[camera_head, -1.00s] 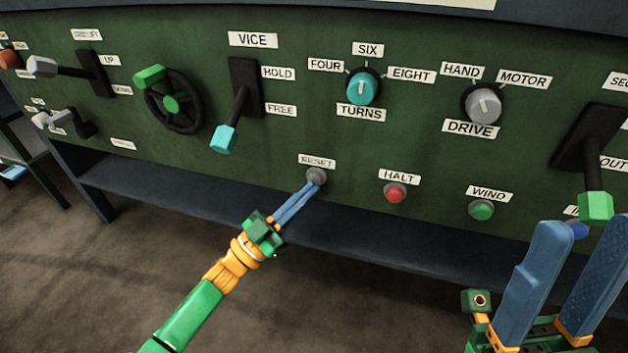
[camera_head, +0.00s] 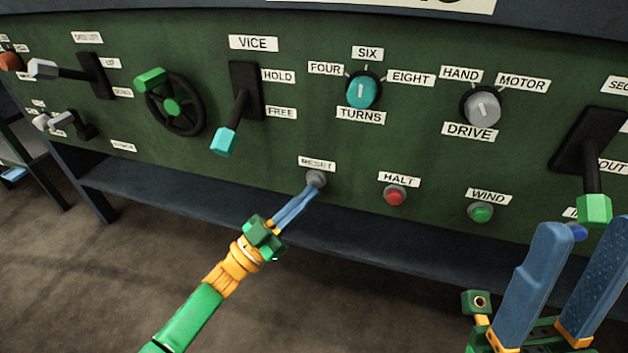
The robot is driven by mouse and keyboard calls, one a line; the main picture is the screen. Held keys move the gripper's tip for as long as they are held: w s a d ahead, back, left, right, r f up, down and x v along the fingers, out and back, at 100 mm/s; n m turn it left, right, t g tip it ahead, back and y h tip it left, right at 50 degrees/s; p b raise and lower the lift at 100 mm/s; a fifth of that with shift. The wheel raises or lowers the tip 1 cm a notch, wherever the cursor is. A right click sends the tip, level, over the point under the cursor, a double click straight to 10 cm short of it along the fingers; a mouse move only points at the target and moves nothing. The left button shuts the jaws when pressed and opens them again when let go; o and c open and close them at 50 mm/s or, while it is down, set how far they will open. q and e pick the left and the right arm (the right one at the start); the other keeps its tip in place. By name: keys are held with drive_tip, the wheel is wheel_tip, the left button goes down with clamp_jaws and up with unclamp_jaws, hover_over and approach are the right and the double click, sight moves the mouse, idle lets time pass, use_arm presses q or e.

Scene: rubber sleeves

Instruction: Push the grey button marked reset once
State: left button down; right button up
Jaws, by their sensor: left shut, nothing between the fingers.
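The grey button (camera_head: 316,178) sits low on the green panel, under the white label reading RESET (camera_head: 317,164). My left gripper (camera_head: 312,189) is shut and empty. Its blue fingertips are at the lower left edge of the grey button and appear to touch it; a small gap cannot be ruled out. The fingers cover a little of the button's lower side. My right gripper (camera_head: 569,243) is at the lower right, its two blue fingers spread wide apart with nothing seen between them.
The red HALT button (camera_head: 395,196) and green WIND button (camera_head: 481,213) lie to the right. The vice lever (camera_head: 224,141) hangs up and left of RESET. A green-tipped lever (camera_head: 594,209) and a blue button (camera_head: 577,231) are close to my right gripper. A dark ledge (camera_head: 390,240) runs below the panel.

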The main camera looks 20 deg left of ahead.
use_arm(q)
drive_tip(key=shift+s, duration=0.4)
drive_tip(key=s+p, duration=0.3)
drive_tip(key=s, duration=0.2)
drive_tip(key=shift+a, duration=0.1)
idle(0.7)
